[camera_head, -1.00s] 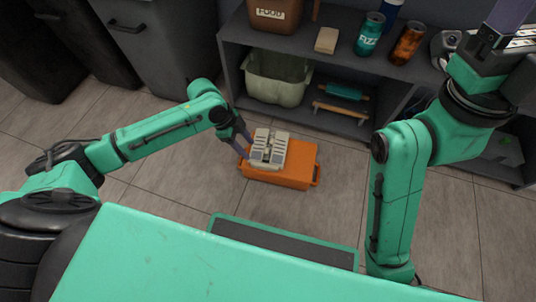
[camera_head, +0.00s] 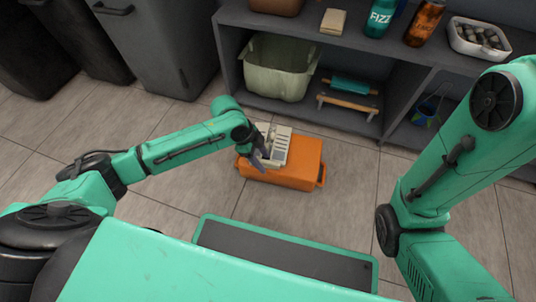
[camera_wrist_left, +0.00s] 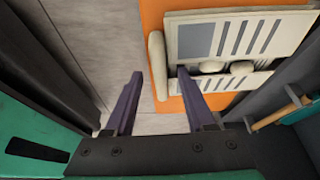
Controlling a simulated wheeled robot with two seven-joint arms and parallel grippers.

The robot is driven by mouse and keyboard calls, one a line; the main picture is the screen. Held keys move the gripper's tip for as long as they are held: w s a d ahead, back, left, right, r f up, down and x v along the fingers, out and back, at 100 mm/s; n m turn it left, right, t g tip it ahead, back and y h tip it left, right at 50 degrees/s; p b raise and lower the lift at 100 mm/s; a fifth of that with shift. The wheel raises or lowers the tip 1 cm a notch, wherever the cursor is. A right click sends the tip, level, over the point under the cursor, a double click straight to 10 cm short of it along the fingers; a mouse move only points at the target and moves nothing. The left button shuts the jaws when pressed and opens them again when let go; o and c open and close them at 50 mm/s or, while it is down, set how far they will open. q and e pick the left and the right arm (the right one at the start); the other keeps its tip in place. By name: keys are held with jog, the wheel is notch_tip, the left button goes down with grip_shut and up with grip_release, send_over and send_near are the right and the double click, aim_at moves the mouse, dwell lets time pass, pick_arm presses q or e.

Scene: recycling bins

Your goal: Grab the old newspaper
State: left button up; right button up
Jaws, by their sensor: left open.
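The old newspaper (camera_head: 278,149) is a folded pale bundle with grey print. It lies on the orange box (camera_head: 305,165) on the floor. The wrist view shows its printed faces (camera_wrist_left: 240,38) and a rounded pale edge at its left. My left gripper (camera_head: 261,158) is at the newspaper's near left side and partly covers it. One finger is over the floor, the other over the orange box close to the newspaper. My right gripper is out of view.
Behind the box stands a dark shelf (camera_head: 300,22) with a pale green bin (camera_head: 275,75), a FIZZ can (camera_head: 380,17), an orange-brown can (camera_head: 425,20) and a white tray (camera_head: 480,38). Grey bins (camera_head: 155,45) stand at the left. The tiled floor around the box is clear.

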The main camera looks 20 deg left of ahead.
pick_arm(q)
jog(key=shift+r, duration=0.15)
jog(key=shift+c, duration=0.3)
grip_shut()
